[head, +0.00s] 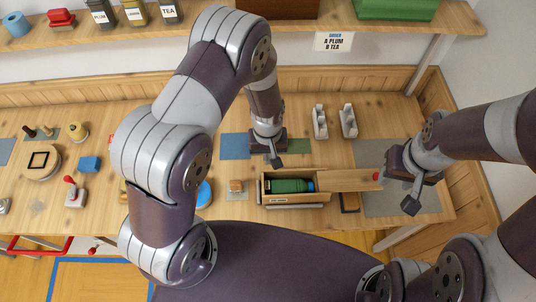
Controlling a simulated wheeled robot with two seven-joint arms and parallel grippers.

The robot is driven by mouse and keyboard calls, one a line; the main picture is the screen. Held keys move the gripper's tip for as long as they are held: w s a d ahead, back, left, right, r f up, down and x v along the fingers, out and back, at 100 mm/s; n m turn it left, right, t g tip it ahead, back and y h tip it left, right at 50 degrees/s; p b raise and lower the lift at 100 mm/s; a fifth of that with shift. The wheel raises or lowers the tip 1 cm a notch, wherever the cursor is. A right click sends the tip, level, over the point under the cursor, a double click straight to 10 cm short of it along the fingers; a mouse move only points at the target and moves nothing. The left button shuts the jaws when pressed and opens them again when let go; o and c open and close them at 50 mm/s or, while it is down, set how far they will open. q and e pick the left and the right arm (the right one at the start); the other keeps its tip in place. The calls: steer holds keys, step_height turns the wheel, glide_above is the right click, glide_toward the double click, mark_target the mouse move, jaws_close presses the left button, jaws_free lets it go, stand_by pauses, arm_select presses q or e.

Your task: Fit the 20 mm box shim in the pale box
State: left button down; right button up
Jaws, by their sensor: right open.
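A pale wooden box (263,197) stands on the bench, with a green bottle (287,185) lying inside, its blue end to the right. A pale board (345,180) reaches right from the box, with a red knob at its far end. I cannot tell for sure which thing is the 20 mm shim. My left gripper (276,160) points down just behind the box; its fingers are too small to judge. My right gripper (396,184) is open and empty, just right of the red knob, apart from the box.
Two whitish holders (320,122) stand behind the box. Blue and green mats lie near my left gripper, and a grey mat (378,152) lies at right. A shelf (330,23) with jars overhangs the back.

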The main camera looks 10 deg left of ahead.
arm_select(q)
steer(key=shift+r, duration=0.3)
steer(key=shift+f+b, duration=0.65)
steer(key=shift+f, duration=0.35)
stand_by(0.9)
stand_by(0.3)
steer(key=c, duration=1.1)
jaws_free()
steer(key=shift+o, duration=0.2)
steer(key=shift+r, duration=0.1)
